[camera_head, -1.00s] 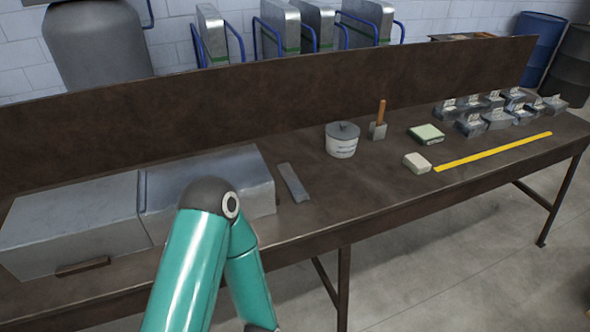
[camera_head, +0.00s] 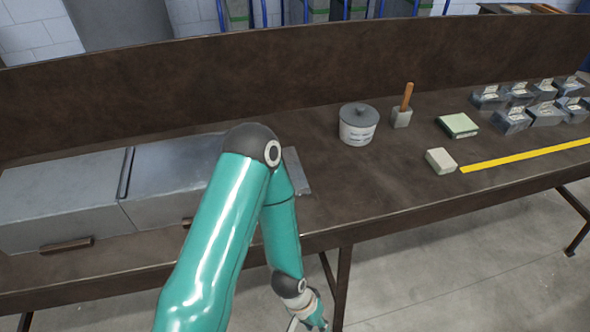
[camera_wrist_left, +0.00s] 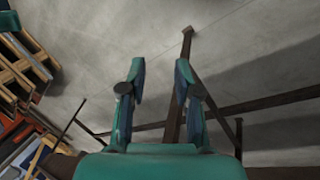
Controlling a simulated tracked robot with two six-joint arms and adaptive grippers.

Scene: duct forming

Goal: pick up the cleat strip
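A thin grey metal strip, which looks like the cleat strip (camera_head: 296,166), lies flat on the bench just right of the grey sheet-metal boxes. My left arm covers part of it in the head view. My left gripper (camera_head: 308,325) is low at the bottom edge of the head view, in front of the bench and away from the strip. In the left wrist view the left gripper (camera_wrist_left: 161,72) has its fingers apart with nothing between them. That view shows floor and table legs, not the strip. My right gripper is not in view.
The dark bench (camera_head: 350,205) has a tall back panel (camera_head: 300,85). On it stand a lidded pot (camera_head: 358,125), a wooden-handled tool (camera_head: 403,107), a pale block (camera_head: 440,161), a green-topped block (camera_head: 458,125), a yellow strip (camera_head: 525,155) and several metal pieces (camera_head: 545,115). Bench around the pot is clear.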

